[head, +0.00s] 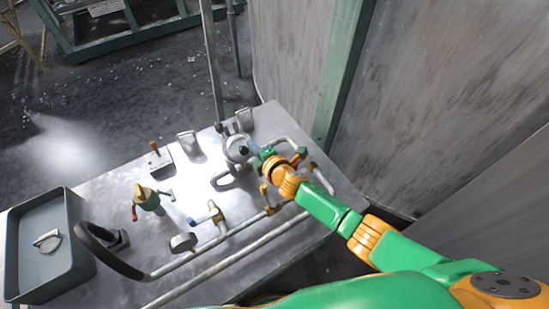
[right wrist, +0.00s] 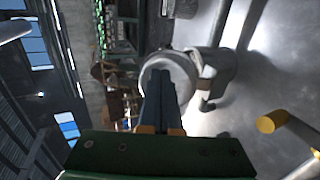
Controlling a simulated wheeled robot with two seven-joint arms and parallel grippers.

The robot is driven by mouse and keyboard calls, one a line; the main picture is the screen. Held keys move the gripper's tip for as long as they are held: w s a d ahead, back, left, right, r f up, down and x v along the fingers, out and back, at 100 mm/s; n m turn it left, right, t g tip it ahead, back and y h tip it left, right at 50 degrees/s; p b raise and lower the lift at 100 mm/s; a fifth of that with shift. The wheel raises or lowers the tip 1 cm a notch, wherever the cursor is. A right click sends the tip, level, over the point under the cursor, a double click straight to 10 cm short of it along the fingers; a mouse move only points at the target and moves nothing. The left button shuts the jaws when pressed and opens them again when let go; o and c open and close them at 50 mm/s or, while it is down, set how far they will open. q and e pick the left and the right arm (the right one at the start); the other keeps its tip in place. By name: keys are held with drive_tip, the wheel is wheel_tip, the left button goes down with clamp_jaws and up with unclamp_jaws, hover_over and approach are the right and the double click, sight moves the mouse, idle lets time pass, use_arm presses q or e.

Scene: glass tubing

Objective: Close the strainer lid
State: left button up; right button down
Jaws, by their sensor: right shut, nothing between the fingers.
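The strainer (head: 238,148) is a grey round metal body among the pipes near the back right of the metal bench. In the right wrist view its round, pale grey lid (right wrist: 178,68) faces the camera just past my fingertips. My right gripper (head: 252,149) reaches in from the right and is close to the strainer's right side. In the right wrist view the dark blue fingers of my right gripper (right wrist: 160,80) are together with nothing between them, overlapping the lid. I cannot tell whether they touch it. The lid's hinge is hard to make out. My left gripper is not in view.
A grey tray (head: 20,240) with a small part in it is at the left. A black curved handle (head: 98,250), a brass valve (head: 146,197) and a lever box (head: 158,160) stand on the bench (head: 120,180). Pipes (head: 220,238) cross the front. A grey wall (head: 285,60) rises behind.

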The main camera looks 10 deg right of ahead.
sight(247, 139)
drive_tip(key=shift+w+a+b, duration=0.2)
drive_tip(key=shift+w+b, duration=0.15)
drive_tip(key=shift+w, duration=0.5)
drive_tip(key=b+x, duration=0.6)
drive_tip(key=b, duration=0.1)
drive_tip(key=shift+w+a+r, duration=0.1)
drive_tip(key=shift+a+r, duration=0.1)
drive_tip(key=shift+r, duration=0.05)
use_arm(q)
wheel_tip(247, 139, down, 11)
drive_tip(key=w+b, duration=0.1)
drive_tip(key=b, duration=0.2)
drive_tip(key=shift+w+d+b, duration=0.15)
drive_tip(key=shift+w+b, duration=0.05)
drive_tip(key=shift+b, duration=0.1)
use_arm(e)
drive_tip(key=shift+f+x, duration=0.25)
drive_tip(key=shift+x, duration=1.1)
